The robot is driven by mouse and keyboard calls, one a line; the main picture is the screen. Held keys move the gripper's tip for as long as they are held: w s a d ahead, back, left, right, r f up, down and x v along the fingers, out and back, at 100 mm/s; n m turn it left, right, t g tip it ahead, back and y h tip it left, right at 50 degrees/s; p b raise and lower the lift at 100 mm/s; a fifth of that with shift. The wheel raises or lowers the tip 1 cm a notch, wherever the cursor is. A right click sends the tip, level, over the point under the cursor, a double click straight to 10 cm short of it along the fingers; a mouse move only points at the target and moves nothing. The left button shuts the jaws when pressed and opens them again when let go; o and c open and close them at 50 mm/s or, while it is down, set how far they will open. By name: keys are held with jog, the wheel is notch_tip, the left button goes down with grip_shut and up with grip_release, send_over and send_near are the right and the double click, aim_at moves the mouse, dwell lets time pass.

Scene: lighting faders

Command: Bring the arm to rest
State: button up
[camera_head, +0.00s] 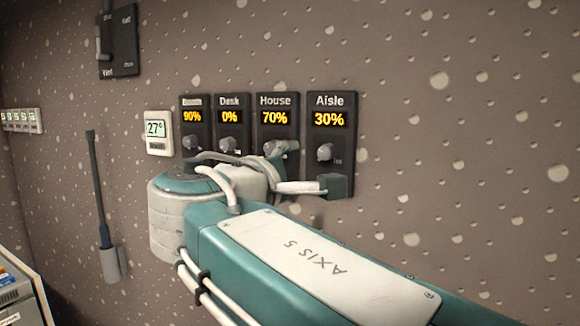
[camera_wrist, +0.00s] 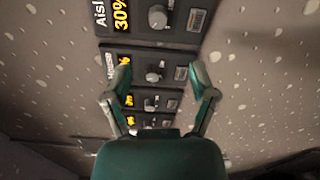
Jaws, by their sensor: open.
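My arm reaches in from the lower right in the head view, and its wrist end covers the lower part of the fader row. In the wrist view my gripper (camera_wrist: 160,84) is open and empty, its two green fingers spread in front of the panels. The Aisle panel (camera_head: 348,130) reads 30%. The House panel (camera_head: 278,105) reads 70%. The Desk panel (camera_head: 231,101) reads 0%. The leftmost panel (camera_head: 192,101) reads 90%, its label hard to read. In the head view the fingertips are partly hidden by my wrist.
A thermostat (camera_head: 158,132) showing 27° hangs left of the panels. A black switch box (camera_head: 123,42) is at the upper left. A long-handled tool (camera_head: 100,190) stands in a grey holder (camera_head: 113,264) on the wall. The wall right of the Aisle panel is bare.

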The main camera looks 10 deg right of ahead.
jog(key=s+d+f+m+g+y, duration=0.2)
jog(key=s+d+f+g, duration=0.15)
jog(key=f, duration=0.45)
jog(key=s+d+f+m+g+y, duration=0.2)
jog(key=d+f, duration=0.3)
jog(key=f, duration=0.4)
jog(key=s+f+m+g+y, duration=0.1)
jog(key=s+f+m+y, duration=0.2)
jog(key=s+f, duration=0.3)
jog(key=s+a+f+m+g+y, duration=0.1)
jog(key=s+f+m, duration=0.4)
jog(key=f, duration=0.6)
jog(key=s+g+y, duration=0.1)
jog(key=y, duration=0.1)
jog(key=shift+m+y, duration=0.3)
